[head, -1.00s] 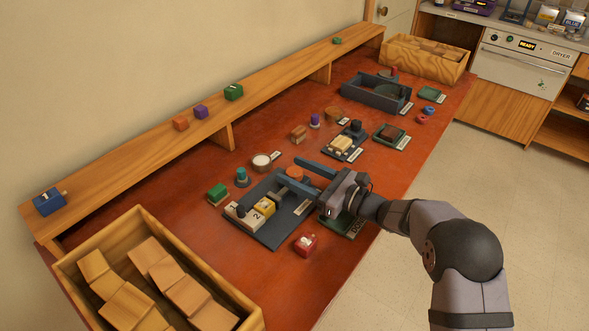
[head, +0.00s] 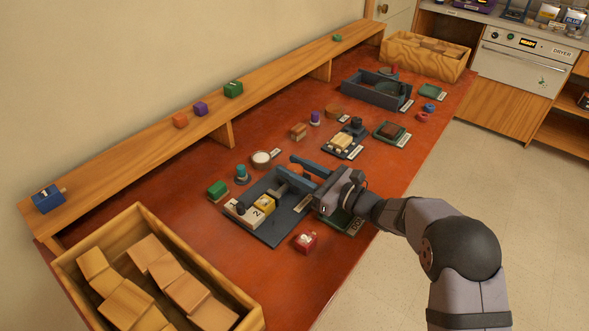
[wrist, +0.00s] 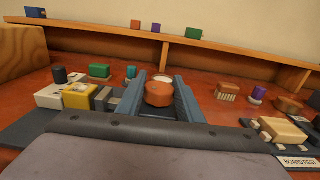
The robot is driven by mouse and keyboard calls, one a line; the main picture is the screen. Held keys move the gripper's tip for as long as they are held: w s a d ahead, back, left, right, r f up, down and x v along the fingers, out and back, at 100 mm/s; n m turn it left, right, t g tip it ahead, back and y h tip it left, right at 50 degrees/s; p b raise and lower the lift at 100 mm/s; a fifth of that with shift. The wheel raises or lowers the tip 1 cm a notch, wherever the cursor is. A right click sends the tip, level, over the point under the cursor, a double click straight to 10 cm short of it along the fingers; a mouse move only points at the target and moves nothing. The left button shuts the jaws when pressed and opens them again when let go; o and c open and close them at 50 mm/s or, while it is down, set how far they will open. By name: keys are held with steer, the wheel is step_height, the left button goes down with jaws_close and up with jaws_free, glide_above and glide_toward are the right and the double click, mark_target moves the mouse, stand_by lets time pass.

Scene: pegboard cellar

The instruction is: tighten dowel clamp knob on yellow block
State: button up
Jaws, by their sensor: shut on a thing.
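The yellow block (head: 264,203) sits in a dark clamp fixture (head: 270,233) on the red-brown bench, beside a white block (head: 244,214). The wrist view shows the yellow block (wrist: 80,97) at the left, with a grey clamp part beside it. An orange-brown round knob (wrist: 158,94) lies between my two fingers, at the right of the yellow block. My gripper (head: 287,167) reaches in from the right, shut on this knob. In the head view the fingers partly hide the knob (head: 296,168). Contact between clamp and yellow block is too small to tell.
A red block (head: 305,242) stands in front of the fixture. A green block (head: 217,189), a teal knob piece (head: 241,175) and a white round cup (head: 261,159) stand behind it. A board-rest fixture (head: 344,146) is farther back. A wooden crate (head: 236,300) fills the front left.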

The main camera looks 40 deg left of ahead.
steer(key=m+t+b, duration=0.1)
steer(key=t+b, duration=0.1)
steer(key=m+t+b, duration=0.1)
steer(key=t+b, duration=0.1)
steer(key=m+t+b, duration=0.1)
steer(key=t+b, duration=0.1)
steer(key=shift+s+f+m+h, duration=0.15)
steer(key=shift+f+m+h, duration=0.15)
steer(key=shift+h, duration=0.1)
steer(key=m+t+b, duration=0.1)
steer(key=b, duration=0.1)
steer(key=shift+r+t+h+b, duration=0.1)
steer(key=shift+t+h+b, duration=0.2)
steer(key=shift+t+h, duration=0.1)
steer(key=shift+r+m+t+b, duration=0.1)
steer(key=shift+m+t+b, duration=0.3)
steer(key=shift+m, duration=0.1)
steer(key=shift+r+h, duration=0.1)
steer(key=shift+h, duration=0.2)
steer(key=o, duration=1.1)
steer(key=shift+c, duration=0.2)
steer(key=shift+b+v, duration=0.6)
steer(key=shift+v, duration=3)
